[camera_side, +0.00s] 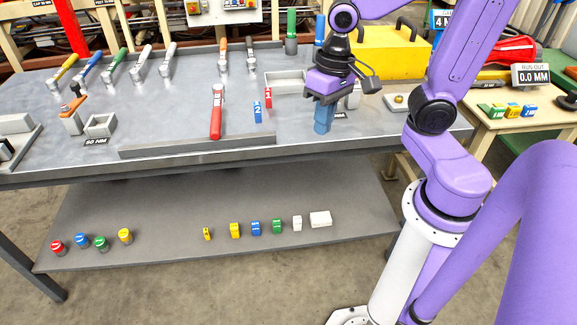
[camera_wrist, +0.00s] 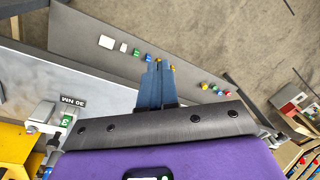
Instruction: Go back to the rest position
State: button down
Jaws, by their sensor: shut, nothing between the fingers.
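My gripper (camera_side: 321,131) points down at the front right of the grey workbench (camera_side: 180,95), above its top near the front edge. Its blue fingers are shut together with nothing between them. In the wrist view the fingers (camera_wrist: 157,68) show side by side, with the lower shelf and floor beyond them. I cannot tell the exact height of the fingertips above the bench. A red-handled wrench (camera_side: 216,112) lies on the bench to the left of my gripper. A blue tag marked 2 (camera_side: 257,112) and a red tag marked 1 (camera_side: 267,97) stand between them.
Several wrenches with coloured handles (camera_side: 118,62) lie along the back. A grey tray (camera_side: 284,82) and a yellow case (camera_side: 385,55) are near my gripper. A lower shelf (camera_side: 160,210) holds small coloured blocks and caps. A side table (camera_side: 500,125) stands at right.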

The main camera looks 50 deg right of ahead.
jog(key=s+a+f+n+h, duration=0.1)
jog(key=s+a+n, duration=0.1)
jog(key=s+n, duration=0.8)
jog(key=n, duration=0.3)
jog(key=shift+s+f+n, duration=0.15)
jog(key=shift+s+n, duration=0.2)
jog(key=shift+n, duration=0.05)
jog(key=shift+a, duration=0.1)
